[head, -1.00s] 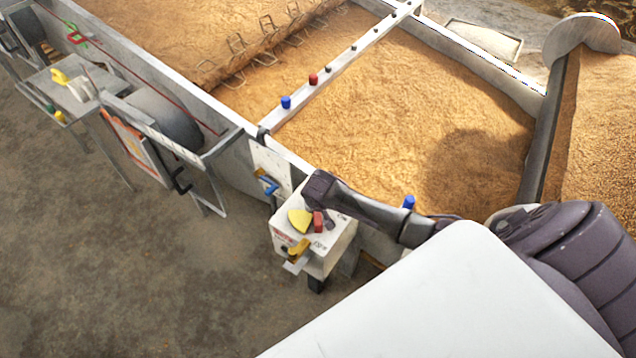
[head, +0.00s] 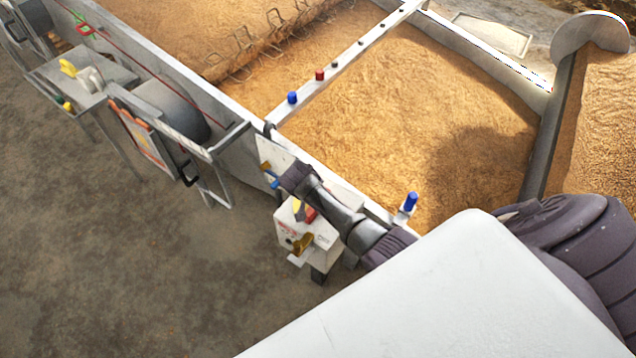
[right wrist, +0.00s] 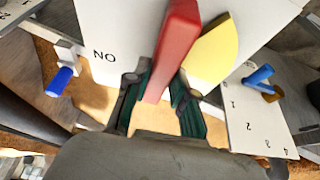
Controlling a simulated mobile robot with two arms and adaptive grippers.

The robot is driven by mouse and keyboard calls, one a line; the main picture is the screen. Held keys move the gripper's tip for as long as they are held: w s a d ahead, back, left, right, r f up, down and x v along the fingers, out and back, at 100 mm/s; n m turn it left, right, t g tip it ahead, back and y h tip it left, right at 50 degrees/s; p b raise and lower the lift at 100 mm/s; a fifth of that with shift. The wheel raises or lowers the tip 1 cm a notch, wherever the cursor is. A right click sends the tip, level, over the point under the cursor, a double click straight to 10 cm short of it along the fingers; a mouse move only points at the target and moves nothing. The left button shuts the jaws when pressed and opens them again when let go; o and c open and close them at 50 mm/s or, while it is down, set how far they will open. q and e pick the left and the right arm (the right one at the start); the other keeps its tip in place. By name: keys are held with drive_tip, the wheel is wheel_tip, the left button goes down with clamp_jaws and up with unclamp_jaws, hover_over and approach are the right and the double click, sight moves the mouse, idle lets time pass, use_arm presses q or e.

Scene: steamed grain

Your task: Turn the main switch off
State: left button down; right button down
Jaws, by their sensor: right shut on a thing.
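A white switch box (head: 325,237) stands beside the trough wall in the head view. A red lever (head: 310,214) and a yellow piece (head: 297,208) show on its top, partly hidden by my right arm. In the right wrist view the red lever (right wrist: 175,45) stands between the fingers of my right gripper (right wrist: 160,92), which is shut on it. The yellow piece (right wrist: 212,52) is close beside the lever on the right. The letters "NO" are printed left of the lever. My left gripper is not in view.
A yellow knob (head: 302,243) is on the box's front face. A numbered white panel (right wrist: 255,125) with a blue handle (right wrist: 258,76) is close by on the right of the wrist view. A blue knob (right wrist: 60,80) is on the left. Grain fills the trough behind; the floor (head: 130,270) is clear.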

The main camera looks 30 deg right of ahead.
idle(0.5)
drive_tip(key=c, duration=1)
unclamp_jaws()
drive_tip(key=shift+o, duration=0.2)
drive_tip(key=v, duration=1.2)
